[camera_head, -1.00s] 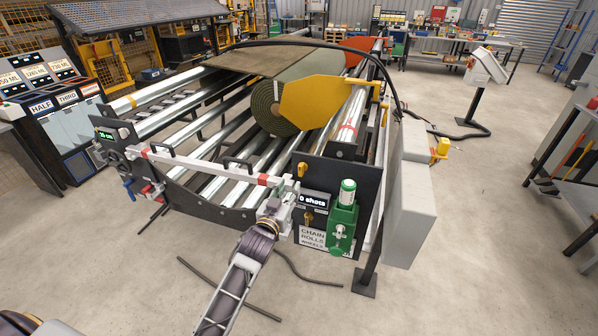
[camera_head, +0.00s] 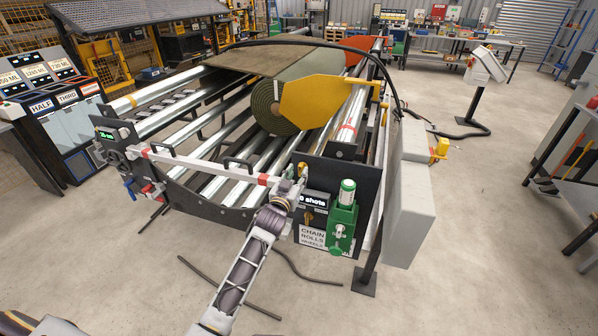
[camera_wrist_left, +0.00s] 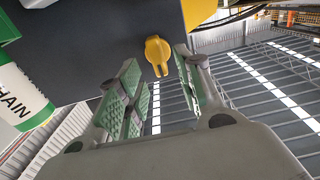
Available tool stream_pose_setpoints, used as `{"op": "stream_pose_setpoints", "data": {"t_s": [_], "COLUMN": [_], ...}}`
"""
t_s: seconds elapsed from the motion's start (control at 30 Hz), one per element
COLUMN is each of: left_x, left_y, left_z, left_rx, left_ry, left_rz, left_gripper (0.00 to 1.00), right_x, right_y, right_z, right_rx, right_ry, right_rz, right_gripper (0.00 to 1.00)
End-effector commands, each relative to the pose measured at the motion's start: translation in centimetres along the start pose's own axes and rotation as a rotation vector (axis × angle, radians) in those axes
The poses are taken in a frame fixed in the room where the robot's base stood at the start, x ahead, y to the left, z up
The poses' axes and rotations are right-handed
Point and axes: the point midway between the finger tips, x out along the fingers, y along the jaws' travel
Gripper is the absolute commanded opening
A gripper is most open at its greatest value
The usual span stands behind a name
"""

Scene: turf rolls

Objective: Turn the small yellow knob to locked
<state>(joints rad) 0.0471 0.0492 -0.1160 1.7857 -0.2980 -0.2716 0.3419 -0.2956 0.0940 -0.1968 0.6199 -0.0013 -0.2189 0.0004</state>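The small yellow knob (camera_wrist_left: 158,52) sits on the dark face of the machine's end plate, seen up close in the left wrist view. Its grip points down in that view, slightly tilted. My left gripper (camera_wrist_left: 158,78) is open, with green-padded fingers on either side of the knob's line; I see no contact with it. My right gripper is not in view.
A green pump-like unit (camera_head: 341,220) stands out from the plate just right of the display. A red-and-white bar (camera_head: 215,167) with black handles runs left from the plate. A grey box (camera_head: 410,205) is at the right. Floor in front is mostly clear.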

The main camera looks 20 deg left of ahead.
Motion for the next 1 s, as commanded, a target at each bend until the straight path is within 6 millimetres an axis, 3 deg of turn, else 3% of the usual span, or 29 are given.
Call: {"op": "stream_pose_setpoints", "data": {"t_s": [0.3,0.77,1.0], "left_x": [2.2,2.6,2.6], "left_y": [0.0,0.0,0.0], "left_z": [-0.1,0.0,0.0], "left_rx": [0.000,0.000,0.000], "left_ry": [0.000,-0.001,-0.001], "left_rz": [0.000,0.000,0.000], "left_gripper": [0.36,0.36,0.05], "right_x": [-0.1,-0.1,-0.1], "right_y": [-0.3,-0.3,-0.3], "right_z": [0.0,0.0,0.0], "right_rx": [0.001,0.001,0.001], "right_ry": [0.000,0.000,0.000], "right_rz": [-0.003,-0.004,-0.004], "right_gripper": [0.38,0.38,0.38]}}
